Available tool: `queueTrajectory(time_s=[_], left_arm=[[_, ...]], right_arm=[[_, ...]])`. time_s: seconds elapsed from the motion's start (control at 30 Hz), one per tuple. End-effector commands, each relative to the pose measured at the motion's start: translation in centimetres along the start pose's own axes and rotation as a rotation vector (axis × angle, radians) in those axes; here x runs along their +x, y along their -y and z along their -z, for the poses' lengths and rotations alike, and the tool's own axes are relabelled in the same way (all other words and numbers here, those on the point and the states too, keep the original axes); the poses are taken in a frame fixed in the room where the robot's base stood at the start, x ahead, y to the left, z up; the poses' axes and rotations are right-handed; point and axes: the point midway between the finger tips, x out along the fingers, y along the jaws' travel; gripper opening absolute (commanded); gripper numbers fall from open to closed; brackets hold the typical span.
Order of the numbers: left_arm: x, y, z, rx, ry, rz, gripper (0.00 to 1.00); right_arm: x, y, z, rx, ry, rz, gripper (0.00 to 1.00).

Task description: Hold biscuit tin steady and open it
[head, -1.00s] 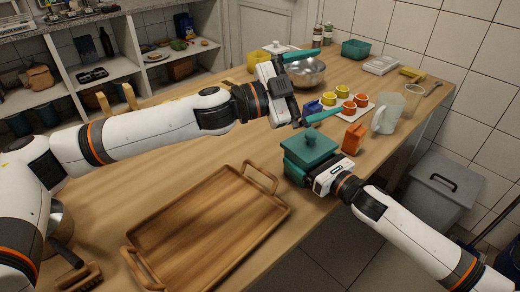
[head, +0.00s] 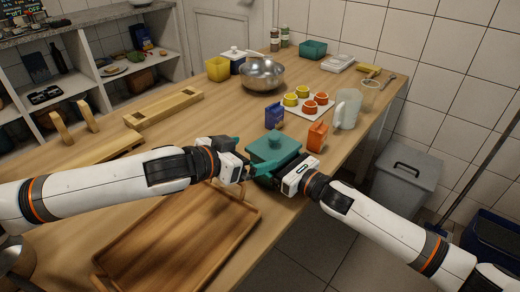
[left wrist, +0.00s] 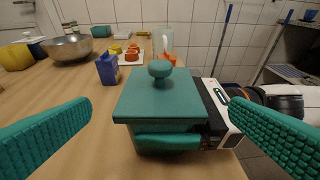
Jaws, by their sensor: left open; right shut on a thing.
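The biscuit tin is a teal box (head: 262,166) with a teal lid (head: 274,147) and a round knob (left wrist: 159,69) on top; it stands on the wooden table. The lid sits on the tin. My left gripper (head: 242,160) is open with teal fingers. In the left wrist view its fingers (left wrist: 162,132) spread on both sides of the picture, with the tin and knob ahead between them, apart from both.
A blue carton (head: 274,116) and an orange carton (head: 317,136) stand close behind the tin. A wooden tray (head: 180,245) lies in front left. A plate of cups (head: 309,108), a steel bowl (head: 262,75) and a jug (head: 347,108) are farther back. The table edge is close on the right.

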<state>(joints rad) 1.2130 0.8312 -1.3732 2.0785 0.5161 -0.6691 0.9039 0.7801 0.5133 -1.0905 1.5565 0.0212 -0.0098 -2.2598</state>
Motion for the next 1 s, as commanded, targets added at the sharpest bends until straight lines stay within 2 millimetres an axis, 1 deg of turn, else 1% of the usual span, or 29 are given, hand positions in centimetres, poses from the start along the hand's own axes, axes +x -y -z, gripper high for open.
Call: queueTrajectory(time_s=[0.03,0.1,0.3,0.47,0.7,0.73,0.9,0.97,1.0], left_arm=[[1.0,0.0,-0.1,0.0,0.001,0.0,1.0],[2.2,0.0,-0.1,0.0,0.0,0.0,1.0],[4.6,0.0,-0.1,0.002,0.001,-0.001,1.0],[5.3,-0.1,-0.1,0.001,0.002,-0.001,1.0],[5.4,-0.1,-0.1,0.001,0.002,-0.001,1.0],[5.4,-0.1,-0.1,0.001,0.002,-0.001,0.98],[5.4,-0.1,-0.1,0.001,0.002,-0.001,0.71],[5.4,-0.1,-0.1,0.001,0.002,-0.001,0.61],[5.4,-0.1,-0.1,0.001,0.002,-0.001,0.58]], right_arm=[[0.0,0.0,0.0,0.0,0.001,-0.001,0.48],[0.0,0.0,0.0,0.0,0.001,-0.001,0.48],[0.0,-0.1,0.0,0.0,0.001,-0.001,0.48],[0.0,0.0,0.0,0.0,0.001,-0.001,0.48],[0.0,0.0,0.0,0.0,0.001,-0.001,0.48],[0.0,0.0,0.0,0.0,0.001,-0.001,0.48],[0.0,0.0,0.0,0.0,0.001,-0.001,0.48],[0.0,0.0,0.0,0.0,0.001,-0.001,0.48],[0.0,0.0,0.0,0.0,0.001,-0.001,0.48]])
